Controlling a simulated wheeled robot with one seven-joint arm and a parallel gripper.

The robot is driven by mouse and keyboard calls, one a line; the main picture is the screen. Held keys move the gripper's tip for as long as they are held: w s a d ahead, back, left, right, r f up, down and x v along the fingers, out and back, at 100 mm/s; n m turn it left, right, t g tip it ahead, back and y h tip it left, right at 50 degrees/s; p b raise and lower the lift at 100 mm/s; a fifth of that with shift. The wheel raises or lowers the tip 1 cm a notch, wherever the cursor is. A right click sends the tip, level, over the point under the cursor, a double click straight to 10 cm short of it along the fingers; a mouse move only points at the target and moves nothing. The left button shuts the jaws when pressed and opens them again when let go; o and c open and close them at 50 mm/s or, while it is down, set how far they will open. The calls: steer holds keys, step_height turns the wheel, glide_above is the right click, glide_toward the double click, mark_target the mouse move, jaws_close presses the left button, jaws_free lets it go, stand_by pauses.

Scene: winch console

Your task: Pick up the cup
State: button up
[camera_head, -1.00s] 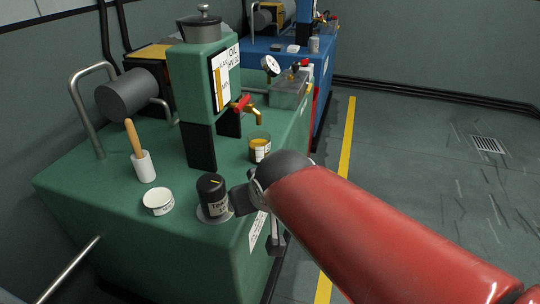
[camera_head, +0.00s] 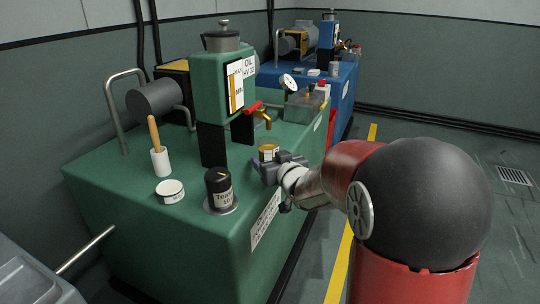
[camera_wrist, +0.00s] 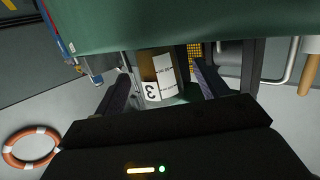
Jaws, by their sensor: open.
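The cup (camera_head: 268,150) is a small clear cup with amber liquid and a white label. It stands on the green console (camera_head: 110,178) below the brass tap (camera_head: 264,115) of the oil dispenser. My gripper (camera_head: 270,168) is low at the console's edge, just in front of the cup, and partly covers it in the head view. In the wrist view the cup (camera_wrist: 157,78) shows between my two open fingers (camera_wrist: 165,90), its label turned toward me. I cannot tell whether a finger touches it.
The green oil dispenser (camera_head: 209,85) with its red tap handle stands close behind the cup.

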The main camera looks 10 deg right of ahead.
mark_target(272, 157)
steer(key=x, duration=0.4)
steer(key=shift+w+d, duration=0.1)
steer(key=shift+d, duration=0.05)
steer(key=shift+c, duration=0.4)
steer(key=c, duration=1.1)
steer(key=shift+r, duration=0.1)
